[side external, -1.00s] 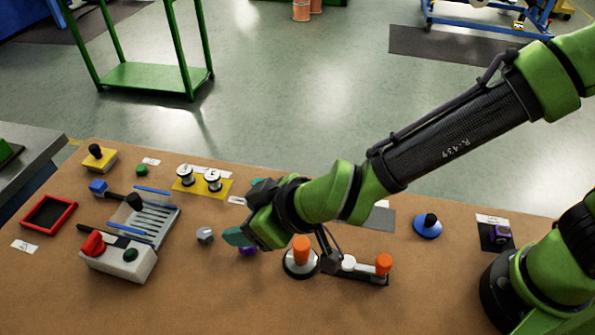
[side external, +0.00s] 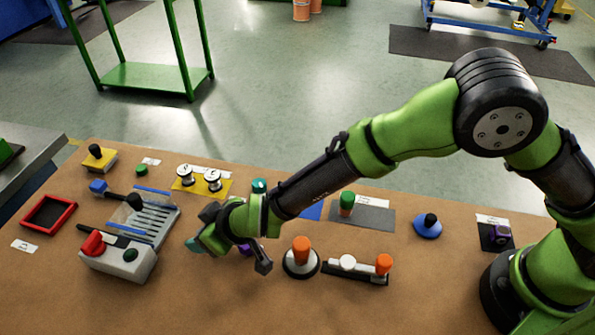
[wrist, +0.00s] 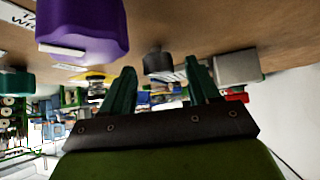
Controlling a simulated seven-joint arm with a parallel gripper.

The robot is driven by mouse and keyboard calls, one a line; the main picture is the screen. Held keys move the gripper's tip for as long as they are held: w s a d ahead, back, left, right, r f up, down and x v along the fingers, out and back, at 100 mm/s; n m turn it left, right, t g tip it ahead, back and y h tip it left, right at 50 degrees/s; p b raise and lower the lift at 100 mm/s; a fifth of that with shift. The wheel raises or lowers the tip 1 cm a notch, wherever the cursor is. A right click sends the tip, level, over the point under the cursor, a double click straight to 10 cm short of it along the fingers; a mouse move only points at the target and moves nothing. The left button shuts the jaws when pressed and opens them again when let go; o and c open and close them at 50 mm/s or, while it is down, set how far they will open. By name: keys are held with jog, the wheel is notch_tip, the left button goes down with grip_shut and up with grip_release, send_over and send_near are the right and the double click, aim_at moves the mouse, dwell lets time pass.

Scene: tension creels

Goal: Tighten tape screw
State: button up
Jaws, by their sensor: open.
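My gripper (side external: 194,244) is low over the left-middle of the brown table in the side view, pointing left. In the wrist view its two teal fingers (wrist: 162,72) stand apart with nothing between them. I cannot tell which part is the tape screw. A purple object (side external: 245,250) sits just behind the gripper, mostly hidden by it. A purple block (wrist: 85,28) looms close at the upper left of the wrist view. A dark round part (wrist: 157,63) shows beyond the fingertips, and a grey box (wrist: 238,67) is to its right.
A grey box with a red knob (side external: 118,262) stands left of the gripper, with a slotted tray (side external: 155,220) behind it. An orange-knobbed round base (side external: 301,258) and a bar with an orange knob (side external: 358,270) are to the right. The front table edge area is clear.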

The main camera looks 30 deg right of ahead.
jog(key=shift+c, duration=0.3)
jog(key=c, duration=1)
jog(key=shift+m, duration=0.3)
jog(key=m+h, duration=0.2)
jog(key=m, duration=0.1)
jog(key=m+t+h, duration=0.1)
jog(key=m+h, duration=0.1)
jog(key=shift+s+a, duration=0.1)
jog(key=shift+a, duration=0.2)
jog(key=shift+a+m+h, duration=0.2)
jog(key=shift+m+h, duration=1.6)
jog(key=shift+m, duration=0.4)
jog(key=shift+o, duration=0.2)
jog(key=o, duration=1)
